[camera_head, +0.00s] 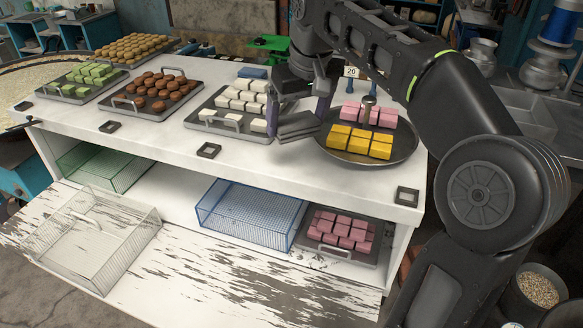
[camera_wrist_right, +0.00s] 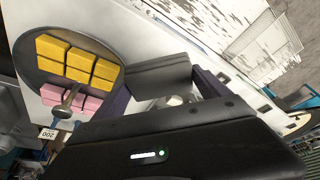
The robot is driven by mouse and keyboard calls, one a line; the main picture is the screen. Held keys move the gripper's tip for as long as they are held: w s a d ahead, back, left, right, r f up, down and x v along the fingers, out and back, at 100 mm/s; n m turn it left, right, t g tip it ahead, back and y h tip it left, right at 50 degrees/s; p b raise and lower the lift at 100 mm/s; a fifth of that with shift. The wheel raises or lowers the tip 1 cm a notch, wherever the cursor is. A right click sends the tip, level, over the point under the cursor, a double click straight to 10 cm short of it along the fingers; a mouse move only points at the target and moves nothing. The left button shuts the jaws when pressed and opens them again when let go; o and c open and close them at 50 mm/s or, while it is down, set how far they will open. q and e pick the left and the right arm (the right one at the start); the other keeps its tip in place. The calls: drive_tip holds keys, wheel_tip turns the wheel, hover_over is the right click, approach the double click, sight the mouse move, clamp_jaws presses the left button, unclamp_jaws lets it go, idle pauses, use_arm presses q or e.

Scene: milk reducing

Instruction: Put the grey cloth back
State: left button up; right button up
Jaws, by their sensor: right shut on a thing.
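The grey cloth (camera_head: 297,126) is a flat, folded dark-grey piece between the fingers of my right gripper (camera_head: 296,114). The gripper is shut on it, over the white counter between the tray of white sweets and the round tray. In the right wrist view the cloth (camera_wrist_right: 158,76) shows as a dark-grey slab between the two purplish fingers, beside the round tray. I cannot tell whether the cloth touches the counter. My left gripper is not in view.
The round tray (camera_head: 340,153) with yellow and pink sweets and a metal utensil stands close right. The white-sweets tray (camera_head: 205,125) stands close left, with a blue block (camera_head: 252,72) behind it. Wire baskets (camera_head: 245,215) sit below.

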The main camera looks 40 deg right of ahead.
drive_tip(key=shift+s+a+f+b, duration=0.1)
drive_tip(key=shift+a+f+b, duration=0.3)
drive_tip(key=shift+f, duration=0.2)
drive_tip(key=shift+a+f+b, duration=0.3)
drive_tip(key=shift+f+b, duration=0.15)
drive_tip(key=shift+f, duration=0.15)
drive_tip(key=f, duration=0.1)
drive_tip(key=d+f, duration=0.1)
drive_tip(key=f, duration=0.1)
drive_tip(key=shift+w+f, duration=0.1)
drive_tip(key=shift+w, duration=0.1)
drive_tip(key=shift+a+f, duration=0.1)
drive_tip(key=shift+a, duration=0.05)
drive_tip(key=shift+s+a, duration=0.2)
drive_tip(key=shift+a, duration=0.2)
drive_tip(key=shift+d, duration=0.1)
wheel_tip(320, 180, down, 4)
drive_tip(key=shift+r+p, duration=0.1)
drive_tip(key=shift+p, duration=0.25)
drive_tip(key=shift+w+f, duration=0.15)
drive_tip(key=shift+f, duration=0.05)
